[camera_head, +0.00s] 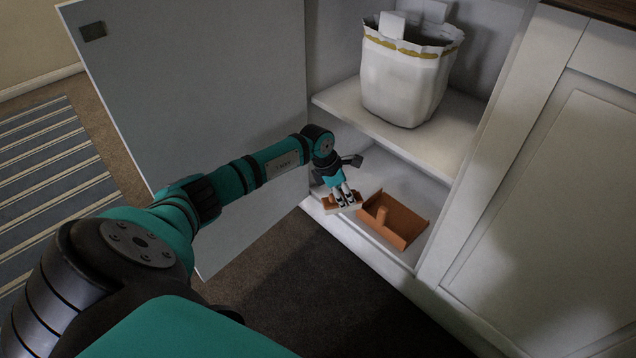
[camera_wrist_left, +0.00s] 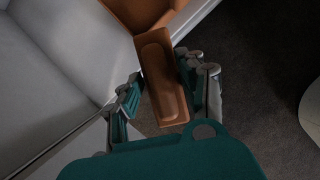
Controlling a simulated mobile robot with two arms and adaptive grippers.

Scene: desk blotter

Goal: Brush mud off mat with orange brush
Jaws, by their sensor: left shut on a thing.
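The orange brush (camera_head: 330,199) is at the front edge of the cabinet's lower compartment, with a pale strip along its lower side. My left gripper (camera_head: 345,196) is shut on it. In the left wrist view the brush (camera_wrist_left: 163,82) lies between the two fingers, its recessed orange face showing. The striped blue-grey mat (camera_head: 40,185) lies on the floor at the far left, partly hidden by the open door and my left arm. I cannot make out any mud on its visible part. My right gripper is not in view.
An orange dustpan (camera_head: 408,222) lies on the cabinet floor just right of the brush. A white bag-like bin (camera_head: 405,85) stands on the shelf (camera_head: 335,100) above. The open grey door (camera_head: 200,90) stands between cabinet and mat. Dark carpet (camera_head: 290,290) in front is clear.

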